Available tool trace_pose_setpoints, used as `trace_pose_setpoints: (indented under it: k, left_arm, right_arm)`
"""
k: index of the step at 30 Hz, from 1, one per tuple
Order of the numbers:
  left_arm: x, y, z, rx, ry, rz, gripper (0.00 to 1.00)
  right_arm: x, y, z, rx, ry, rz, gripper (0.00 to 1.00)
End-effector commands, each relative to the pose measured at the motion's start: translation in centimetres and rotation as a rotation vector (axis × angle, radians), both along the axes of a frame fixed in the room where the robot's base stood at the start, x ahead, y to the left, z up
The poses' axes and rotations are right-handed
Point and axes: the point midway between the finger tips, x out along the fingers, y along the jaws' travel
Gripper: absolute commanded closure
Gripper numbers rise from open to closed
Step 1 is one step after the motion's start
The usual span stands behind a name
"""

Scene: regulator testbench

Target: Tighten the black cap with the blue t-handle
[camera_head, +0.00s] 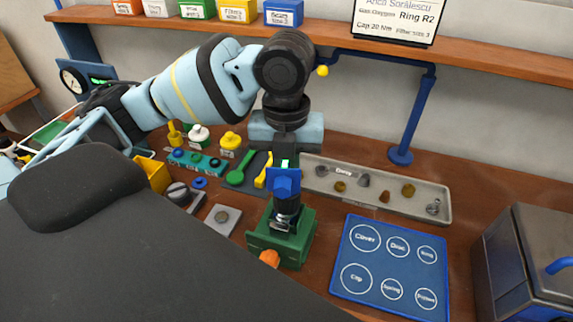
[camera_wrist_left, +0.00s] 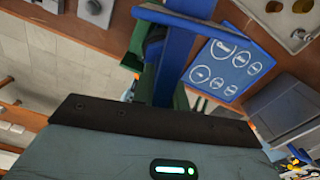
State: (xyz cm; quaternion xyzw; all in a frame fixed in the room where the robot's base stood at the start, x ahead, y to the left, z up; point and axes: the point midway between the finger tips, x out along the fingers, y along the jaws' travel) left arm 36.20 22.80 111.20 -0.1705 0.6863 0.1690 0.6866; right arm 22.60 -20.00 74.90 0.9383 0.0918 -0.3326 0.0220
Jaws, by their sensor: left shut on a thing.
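The blue t-handle (camera_head: 286,185) stands upright over the green fixture (camera_head: 297,247) in the head view. My left gripper (camera_head: 286,166) points down from above and is shut on its top. The t-handle also shows in the left wrist view (camera_wrist_left: 175,55), in front of the gripper body. Below the handle, a dark cylindrical part (camera_head: 287,204), apparently the black cap, sits in the fixture. Whether the handle is fully seated on the cap cannot be told. My right gripper is in neither view.
A blue labelled mat (camera_head: 339,272) lies right of the fixture. A grey tray (camera_head: 318,183) with several small parts lies behind it. A grey metal box (camera_head: 515,260) stands at far right. An orange knob (camera_head: 269,258) sticks out at the fixture's front. Tools and small parts crowd the left.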

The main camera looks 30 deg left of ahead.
Motion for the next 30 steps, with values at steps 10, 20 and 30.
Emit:
trace_pose_setpoints:
  k: [10,20,30]
  left_arm:
    - [0.0,0.0,0.2,-0.001,-0.003,0.042,1.00]
    - [0.1,0.0,1.0,0.000,-0.004,0.042,1.00]
    - [0.0,0.0,1.8,-0.001,-0.003,0.041,1.00]
  right_arm:
    - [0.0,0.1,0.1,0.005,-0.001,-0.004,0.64]
    - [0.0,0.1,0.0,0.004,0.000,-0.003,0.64]
    - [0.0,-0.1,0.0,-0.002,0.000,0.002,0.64]
